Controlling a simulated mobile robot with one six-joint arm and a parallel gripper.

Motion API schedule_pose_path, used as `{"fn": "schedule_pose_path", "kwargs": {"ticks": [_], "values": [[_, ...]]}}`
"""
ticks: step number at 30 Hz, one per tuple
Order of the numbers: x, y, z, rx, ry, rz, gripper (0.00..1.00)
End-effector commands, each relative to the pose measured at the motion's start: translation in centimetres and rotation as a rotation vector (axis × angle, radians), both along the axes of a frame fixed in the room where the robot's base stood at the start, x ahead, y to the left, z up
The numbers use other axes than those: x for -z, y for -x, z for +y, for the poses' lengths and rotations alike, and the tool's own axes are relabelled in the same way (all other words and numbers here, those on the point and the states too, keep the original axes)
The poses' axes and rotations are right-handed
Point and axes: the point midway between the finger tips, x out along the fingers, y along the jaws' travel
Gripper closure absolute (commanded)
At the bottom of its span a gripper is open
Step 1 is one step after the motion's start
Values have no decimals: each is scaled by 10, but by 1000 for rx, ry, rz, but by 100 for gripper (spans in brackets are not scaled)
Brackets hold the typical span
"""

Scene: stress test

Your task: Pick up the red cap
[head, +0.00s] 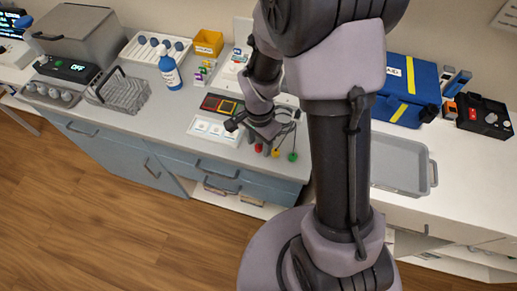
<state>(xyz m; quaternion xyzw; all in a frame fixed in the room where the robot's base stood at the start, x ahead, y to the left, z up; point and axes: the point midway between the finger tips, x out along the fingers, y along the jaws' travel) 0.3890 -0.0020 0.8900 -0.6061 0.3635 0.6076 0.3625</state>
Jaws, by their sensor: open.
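A small red round piece (259,147), which may be the red cap, shows at the counter's front edge, just below my gripper. A yellow-orange piece (275,153) and a green piece (292,156) are to its right, with thin dark cords above them. They are too small to make out in detail. My gripper (263,131) is open and low over the counter, close above the red piece. I cannot tell whether they touch. My arm hides part of the counter behind and to the right of the gripper.
A white tray (201,134) with pale squares and a dark colored panel (221,105) lie left of the gripper. A blue bottle (169,73), wire rack (119,94) and yellow bin (207,43) stand farther left. A grey tray (402,180) and blue case (407,92) are right of my arm.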

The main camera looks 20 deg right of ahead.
Motion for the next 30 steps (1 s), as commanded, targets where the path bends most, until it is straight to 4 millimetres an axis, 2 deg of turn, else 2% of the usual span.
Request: {"fn": "schedule_pose_path", "kwargs": {"ticks": [3,10,20,23,29,30], "values": [[-2,0,0,0,0,-1,53],[-3,0,0,0,0,-1,98],[-5,0,0,0,0,-2,100],[-14,-1,0,-1,-1,-3,100],[-44,-1,0,0,0,-4,100],[-42,9,0,0,0,-1,100]]}}
